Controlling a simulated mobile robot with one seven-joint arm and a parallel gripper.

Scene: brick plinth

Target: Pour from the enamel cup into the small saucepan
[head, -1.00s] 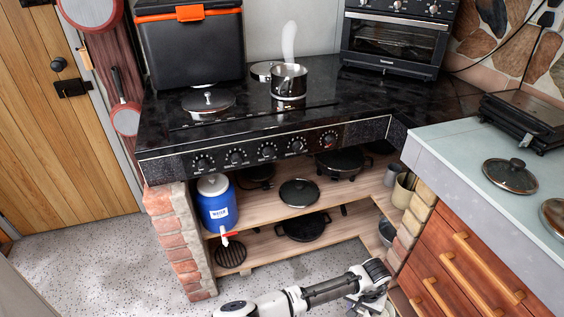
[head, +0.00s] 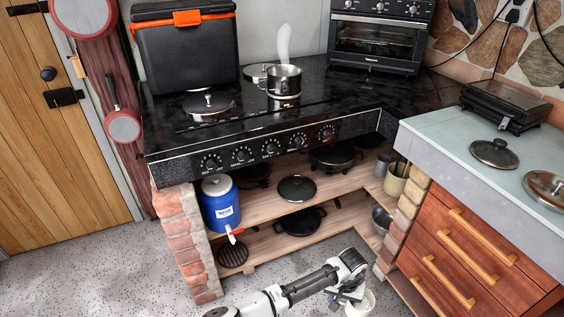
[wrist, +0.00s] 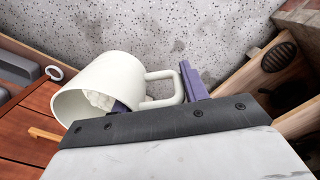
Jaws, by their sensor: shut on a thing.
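The small saucepan (head: 285,84) is a shiny metal pan standing upright on the black cooktop at the back. The enamel cup is white and hangs in my gripper (wrist: 155,92) low in front of the shelves. The cup (wrist: 108,78) fills the left of the wrist view, its mouth facing lower left, with some pale content inside. Its handle lies between my two purple fingers, which are shut on the cup. The cup also shows at the bottom of the head view (head: 365,303), partly behind my gripper (head: 346,298). The saucepan's inside is hard to make out.
A lidded pan (head: 208,103) and a black cool box (head: 186,50) stand left of the saucepan. A toaster oven (head: 374,42) is at the back right. The cooktop's front edge carries knobs. A counter (head: 450,150) with lids juts forward at right, above wooden drawers (head: 470,250).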

